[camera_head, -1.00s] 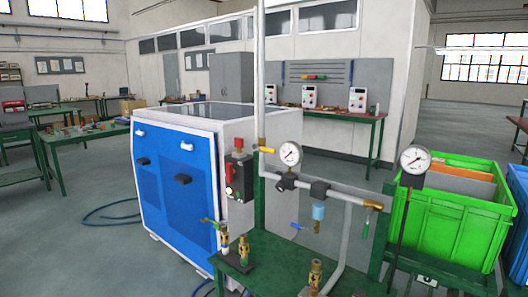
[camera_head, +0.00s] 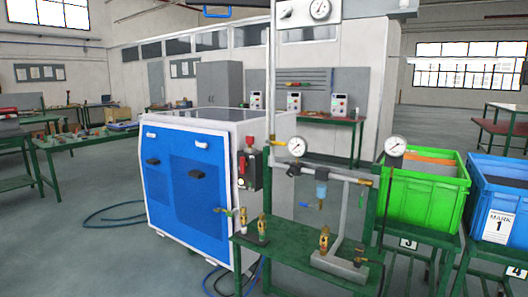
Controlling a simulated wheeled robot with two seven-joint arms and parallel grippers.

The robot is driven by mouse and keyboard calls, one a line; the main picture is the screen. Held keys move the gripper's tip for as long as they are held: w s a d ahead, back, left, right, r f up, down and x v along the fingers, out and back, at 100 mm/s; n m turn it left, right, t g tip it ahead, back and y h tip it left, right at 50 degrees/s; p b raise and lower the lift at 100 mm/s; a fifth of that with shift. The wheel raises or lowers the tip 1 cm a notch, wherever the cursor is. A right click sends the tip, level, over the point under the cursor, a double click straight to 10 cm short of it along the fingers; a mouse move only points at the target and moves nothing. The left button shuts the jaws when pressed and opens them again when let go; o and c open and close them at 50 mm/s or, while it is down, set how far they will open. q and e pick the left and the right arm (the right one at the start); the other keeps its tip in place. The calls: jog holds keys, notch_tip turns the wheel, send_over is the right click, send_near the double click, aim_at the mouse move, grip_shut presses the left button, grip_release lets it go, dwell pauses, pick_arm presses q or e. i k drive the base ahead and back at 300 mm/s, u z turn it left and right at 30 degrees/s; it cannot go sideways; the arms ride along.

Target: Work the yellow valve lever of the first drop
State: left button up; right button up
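A small yellow valve lever (camera_head: 277,143) sits on the pale vertical pipe (camera_head: 272,90), left of a round white gauge (camera_head: 297,146). The lever sticks out sideways from the pipe. Below and right of it, a line of fittings runs to a brass end (camera_head: 364,182), with a blue-bowled filter (camera_head: 321,189) hanging from it. A small blue lever (camera_head: 306,205) is lower down. Neither of my grippers is in view.
A blue and white machine (camera_head: 190,185) stands left of the pipe. A green bench (camera_head: 290,252) with brass fittings is in front. A green crate (camera_head: 425,190) and a blue crate (camera_head: 497,198) stand at right. Grey floor is open at left.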

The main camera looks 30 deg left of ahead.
aim_at(282, 144)
jog(key=u, duration=1.1)
jog(key=i, duration=1.05)
jog(key=z, duration=0.2)
